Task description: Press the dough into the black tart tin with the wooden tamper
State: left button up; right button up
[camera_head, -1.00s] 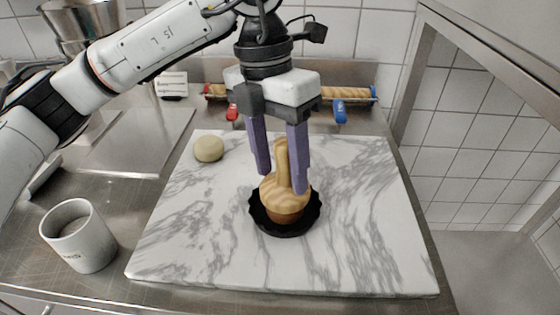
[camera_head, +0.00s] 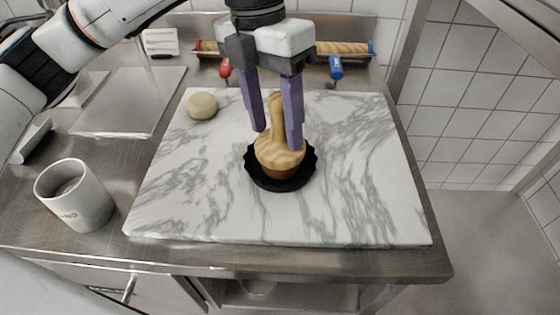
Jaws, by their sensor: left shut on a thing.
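The black tart tin (camera_head: 303,175) with a fluted rim stands on the white marble board (camera_head: 355,190). The wooden tamper (camera_head: 279,152) is upright, its round, darker-bottomed head inside the tin's rim. My left gripper (camera_head: 276,138) points down over the tin, its purple fingers shut on the tamper's handle. A pale dough ball (camera_head: 201,105) sits on the board's back left, apart from the tin. The tamper hides the tin's floor, so I cannot tell whether dough lies under it. My right gripper is out of view.
A grey mug (camera_head: 75,196) stands left of the board. A rack with rolling pins (camera_head: 340,48) with red and blue ends lies behind it. A small card (camera_head: 160,42) and a flat metal plate (camera_head: 130,100) are at the back left. The board's right half is clear.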

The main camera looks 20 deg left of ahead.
pick_arm(q)
jog(key=shift+f, duration=0.15)
jog(key=shift+s, duration=0.1)
grip_shut()
jog(key=shift+s+f, duration=0.1)
jog(key=shift+f, duration=0.1)
jog(key=shift+r, duration=0.1)
jog(key=shift+w+f+b, duration=0.2)
jog(key=shift+f+b, duration=0.2)
jog(key=shift+b, duration=0.3)
dwell(0.9)
